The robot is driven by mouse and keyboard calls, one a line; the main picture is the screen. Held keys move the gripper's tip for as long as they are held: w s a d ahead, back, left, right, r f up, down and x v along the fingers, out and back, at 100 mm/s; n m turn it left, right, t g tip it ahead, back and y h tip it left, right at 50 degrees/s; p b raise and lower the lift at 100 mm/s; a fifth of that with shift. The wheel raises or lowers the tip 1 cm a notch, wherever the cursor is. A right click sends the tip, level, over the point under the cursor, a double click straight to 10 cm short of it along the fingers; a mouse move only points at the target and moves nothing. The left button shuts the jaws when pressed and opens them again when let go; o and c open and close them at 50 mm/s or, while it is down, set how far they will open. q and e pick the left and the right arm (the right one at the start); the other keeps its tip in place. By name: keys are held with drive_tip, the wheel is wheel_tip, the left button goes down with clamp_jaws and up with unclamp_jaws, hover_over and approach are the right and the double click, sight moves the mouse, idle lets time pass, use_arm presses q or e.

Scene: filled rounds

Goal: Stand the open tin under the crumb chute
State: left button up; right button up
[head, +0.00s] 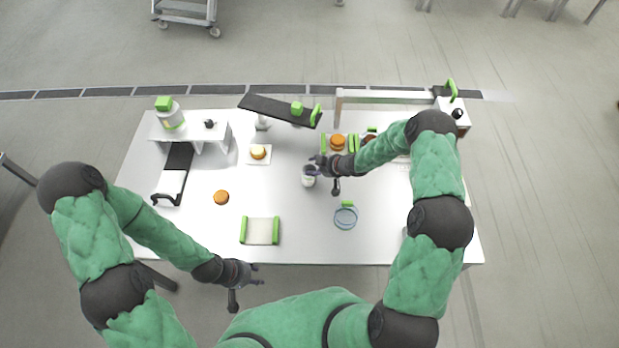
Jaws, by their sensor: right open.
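A small pale grey tin (308,180) stands upright near the middle of the white table. My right gripper (322,175) is open right beside it, its fingers spread towards it. I cannot tell whether they touch it, and the gripper partly covers the view there. A dark sloping board (270,107) with green blocks stands at the back middle. A black and white slide (175,172) comes down from the white stand at the left. I cannot tell which of these is the crumb chute. My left gripper (250,285) is open and empty in front of the table's front edge.
A white stand (220,128) holds a jar with a green lid (171,115). An orange-brown round (221,197), a white tray with green ends (260,231) and a blue ring (345,217) lie towards the front. A cream-topped round (258,152) lies on a white square.

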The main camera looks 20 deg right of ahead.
drive_tip(key=shift+w+a+f, duration=0.2)
drive_tip(key=shift+w+f, duration=0.1)
drive_tip(key=shift+f, duration=0.05)
clamp_jaws()
drive_tip(key=shift+r, duration=0.15)
